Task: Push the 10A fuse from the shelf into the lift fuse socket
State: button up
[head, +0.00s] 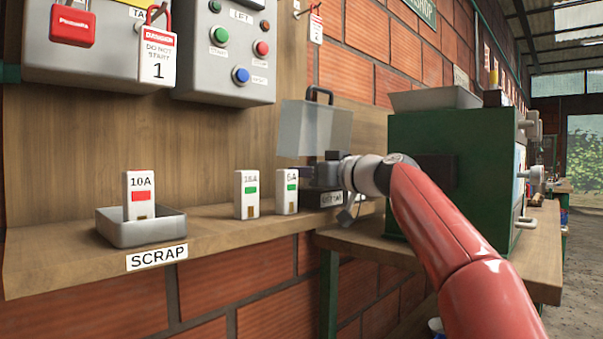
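A white fuse marked 10A (140,196), with a red patch, stands upright in the grey scrap tray (160,234). On the shelf (215,226) stand two white fuses with green patches: one whose small print looks like 16A (247,194), and one that looks like 6A (287,191). My gripper (328,171) is at the dark socket block (312,184) at the shelf's right end, below a raised clear cover (314,131). Its fingers are small and dark; I cannot tell whether they hold a fuse. A label, partly hidden, is on the block's front.
A grey control box (225,55) with buttons hangs above the shelf. A red padlock and a do-not-start tag (158,60) hang left of it. A green machine (425,165) stands on a bench to the right, close behind my arm. The shelf between the tray and fuses is clear.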

jog(key=o, duration=1.1)
